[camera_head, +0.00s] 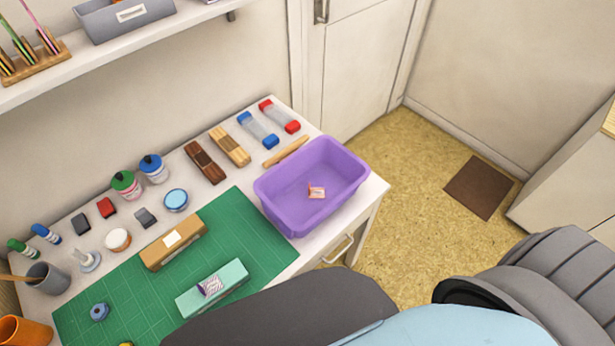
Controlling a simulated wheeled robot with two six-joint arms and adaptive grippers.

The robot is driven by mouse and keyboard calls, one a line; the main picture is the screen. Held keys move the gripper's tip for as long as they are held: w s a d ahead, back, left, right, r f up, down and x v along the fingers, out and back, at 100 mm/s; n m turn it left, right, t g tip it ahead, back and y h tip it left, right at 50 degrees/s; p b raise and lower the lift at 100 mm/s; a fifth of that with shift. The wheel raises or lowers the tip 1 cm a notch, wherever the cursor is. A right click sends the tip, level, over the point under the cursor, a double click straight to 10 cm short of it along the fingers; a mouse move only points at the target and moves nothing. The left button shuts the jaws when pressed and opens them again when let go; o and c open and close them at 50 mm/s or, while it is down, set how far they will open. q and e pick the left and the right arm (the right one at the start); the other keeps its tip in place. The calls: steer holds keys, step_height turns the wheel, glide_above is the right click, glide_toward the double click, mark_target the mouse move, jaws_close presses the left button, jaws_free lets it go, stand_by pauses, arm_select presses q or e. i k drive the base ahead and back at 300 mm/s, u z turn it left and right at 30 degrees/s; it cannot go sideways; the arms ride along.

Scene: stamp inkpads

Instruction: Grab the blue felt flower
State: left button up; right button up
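A small blue, rounded piece with a darker centre (99,312), which looks like the blue felt flower, lies on the green cutting mat (140,320) at the lower left. Its petals are too small to make out clearly. Neither of my grippers shows in this view. Large dark grey and light blue parts of my own body fill the bottom middle and right and cover the mat's near right edge.
A tan box (174,241) and a mint box (212,287) lie on the mat. A purple bin (312,215) holds a small pinkish piece. A grey cup (47,281) and an orange cup (22,331) stand left. Several inkpads, jars and stamps line the back. A shelf overhangs.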

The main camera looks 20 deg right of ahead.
mark_target(99, 311)
steer(key=u, duration=1.5)
steer(key=k, duration=0.5)
steer(key=u, duration=2.05)
steer(key=i, duration=1.7)
steer(key=z, duration=4.1)
